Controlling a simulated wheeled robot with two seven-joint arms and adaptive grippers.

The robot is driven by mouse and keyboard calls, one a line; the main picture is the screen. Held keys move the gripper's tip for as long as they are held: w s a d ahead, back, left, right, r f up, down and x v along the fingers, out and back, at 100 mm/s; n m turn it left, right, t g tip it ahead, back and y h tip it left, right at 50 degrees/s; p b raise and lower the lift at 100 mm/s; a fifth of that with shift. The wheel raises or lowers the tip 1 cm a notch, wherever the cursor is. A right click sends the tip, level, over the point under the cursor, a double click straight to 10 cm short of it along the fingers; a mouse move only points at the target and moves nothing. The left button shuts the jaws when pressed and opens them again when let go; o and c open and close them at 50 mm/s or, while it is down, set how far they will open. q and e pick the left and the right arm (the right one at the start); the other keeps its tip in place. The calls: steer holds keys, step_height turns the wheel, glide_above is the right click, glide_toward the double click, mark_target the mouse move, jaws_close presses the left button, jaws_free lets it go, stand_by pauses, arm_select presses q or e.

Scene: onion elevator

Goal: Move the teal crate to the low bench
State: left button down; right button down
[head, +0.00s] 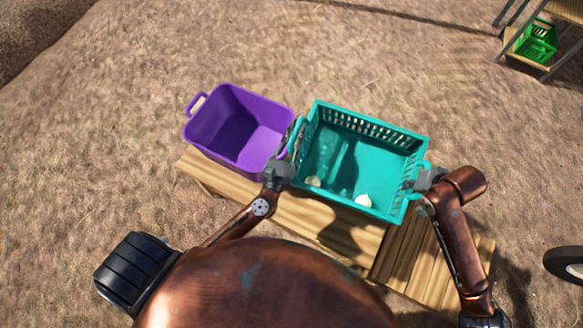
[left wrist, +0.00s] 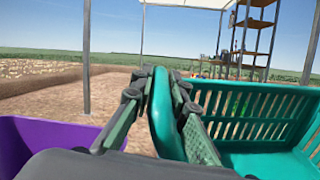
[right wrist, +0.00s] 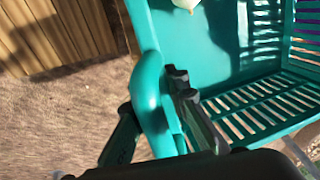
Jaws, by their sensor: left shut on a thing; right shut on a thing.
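The teal crate (head: 375,137) is in the middle of the head view, above a wooden bench (head: 290,208). My left gripper (head: 291,150) is shut on the crate's left handle; that handle (left wrist: 160,115) stands between the fingers in the left wrist view. My right gripper (head: 418,180) is shut on the right handle, and the handle (right wrist: 150,95) shows between its fingers in the right wrist view. The crate casts a shadow on the bench. Its exact height above the bench is hard to tell.
A purple crate (head: 238,128) stands at the left end of the bench, close to the teal crate. A lower wooden surface (head: 425,262) is at the right, below the teal crate. A green crate (head: 537,42) sits on a far rack. Open dirt surrounds the bench.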

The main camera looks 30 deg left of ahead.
arm_select(q)
steer(key=shift+d+r, duration=0.1)
steer(key=shift+d, duration=0.1)
arm_select(e)
steer(key=shift+a+r, duration=0.2)
steer(key=shift+a, duration=0.05)
arm_select(q)
steer(key=c, duration=2.2)
jaws_free()
arm_select(e)
steer(key=c, duration=2.2)
jaws_free()
steer(key=shift+f, duration=0.1)
arm_select(q)
steer(key=o, duration=0.3)
arm_select(e)
steer(key=o, duration=0.3)
steer(key=shift+d, duration=0.1)
arm_select(q)
steer(key=shift+a, duration=0.1)
arm_select(e)
steer(key=shift+d, duration=0.1)
arm_select(q)
steer(key=v, duration=1.2)
arm_select(e)
steer(key=v, duration=1.2)
steer(key=shift+f, duration=0.1)
